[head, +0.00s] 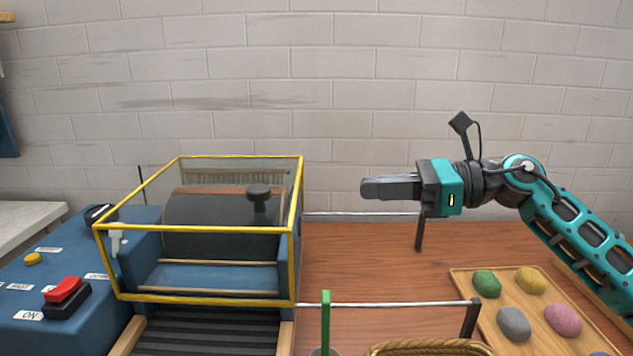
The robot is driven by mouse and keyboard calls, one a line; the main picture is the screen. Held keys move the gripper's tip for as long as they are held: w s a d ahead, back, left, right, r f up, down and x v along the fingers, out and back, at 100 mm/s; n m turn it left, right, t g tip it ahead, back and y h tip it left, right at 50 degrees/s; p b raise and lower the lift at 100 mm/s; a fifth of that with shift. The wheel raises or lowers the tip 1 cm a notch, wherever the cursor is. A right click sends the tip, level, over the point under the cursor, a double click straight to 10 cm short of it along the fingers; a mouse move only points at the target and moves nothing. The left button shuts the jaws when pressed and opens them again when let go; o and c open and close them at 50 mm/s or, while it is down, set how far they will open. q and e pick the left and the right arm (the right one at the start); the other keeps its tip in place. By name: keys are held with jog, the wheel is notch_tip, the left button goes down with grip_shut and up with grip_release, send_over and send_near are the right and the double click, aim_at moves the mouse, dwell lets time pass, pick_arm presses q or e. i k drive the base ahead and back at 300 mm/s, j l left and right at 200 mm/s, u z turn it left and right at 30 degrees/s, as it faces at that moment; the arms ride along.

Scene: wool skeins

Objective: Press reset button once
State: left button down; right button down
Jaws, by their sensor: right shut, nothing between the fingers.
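A small round yellow button (33,259) sits on the sloping top of the blue machine housing (60,237) at the left. White labels lie near it, too small to read surely, so I cannot confirm which control is the reset button. A red rocker switch (64,290) on a black base sits nearer, beside a label reading ON. My right gripper (368,188) is shut and empty, pointing left in the air above the wooden table, well to the right of the machine and far from the button. My left gripper is not in view.
A yellow-framed clear guard (298,235) covers the machine's dark drum (210,224) and stands between gripper and button. A wooden tray (494,318) holds several coloured wool skeins at right. A basket rim (430,346) and a green upright post (326,318) are in front.

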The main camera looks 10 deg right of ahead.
aim_at(33, 258)
jog(key=k, duration=1)
